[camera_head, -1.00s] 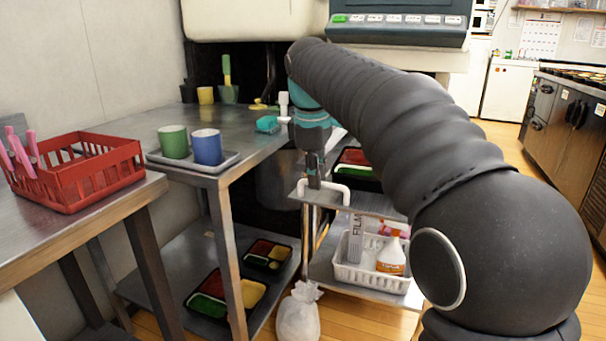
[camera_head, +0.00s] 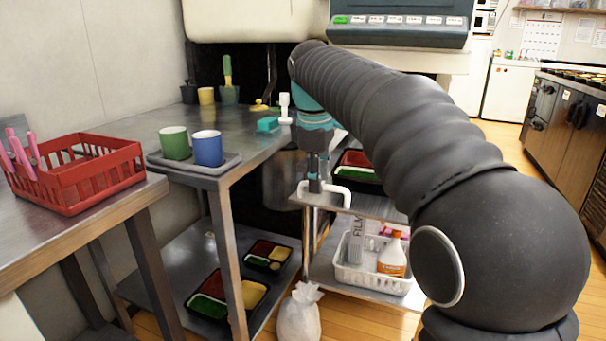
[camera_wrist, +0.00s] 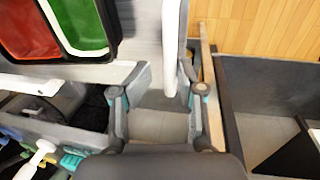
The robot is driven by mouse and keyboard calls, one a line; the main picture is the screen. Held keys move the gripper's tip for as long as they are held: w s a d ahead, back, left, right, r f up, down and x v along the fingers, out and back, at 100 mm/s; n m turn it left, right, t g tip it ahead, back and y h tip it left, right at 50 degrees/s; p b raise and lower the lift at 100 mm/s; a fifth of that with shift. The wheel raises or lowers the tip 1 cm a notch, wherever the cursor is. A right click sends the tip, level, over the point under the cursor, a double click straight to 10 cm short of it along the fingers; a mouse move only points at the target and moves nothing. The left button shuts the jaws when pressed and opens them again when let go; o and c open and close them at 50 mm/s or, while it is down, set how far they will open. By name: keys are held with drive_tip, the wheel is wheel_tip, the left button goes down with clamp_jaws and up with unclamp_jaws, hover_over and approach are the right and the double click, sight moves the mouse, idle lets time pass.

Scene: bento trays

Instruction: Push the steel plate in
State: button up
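The steel plate (camera_head: 378,208) is a flat grey shelf under the machine, with a white bar handle (camera_head: 337,194) along its near edge. It also shows in the wrist view (camera_wrist: 140,22), with the white handle (camera_wrist: 171,45) running up from near my fingertips. My gripper (camera_head: 317,187) points down at the handle's left part. In the wrist view my gripper (camera_wrist: 168,78) has its two fingers apart, with the handle's end near the right finger. I cannot tell whether they touch.
A black tray with red and green compartments (camera_head: 350,172) sits on the plate. A white basket (camera_head: 349,275) with bottles stands below. A white bag (camera_head: 299,318) is on the floor. The steel table (camera_head: 225,130) is left of my gripper.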

drive_tip(key=shift+a+r, duration=0.1)
drive_tip(key=shift+r, duration=0.1)
wheel_tip(320, 180, up, 11)
drive_tip(key=s, duration=0.2)
drive_tip(key=shift+a+r, duration=0.2)
drive_tip(key=shift+a, duration=0.15)
drive_tip(key=shift+s, duration=0.1)
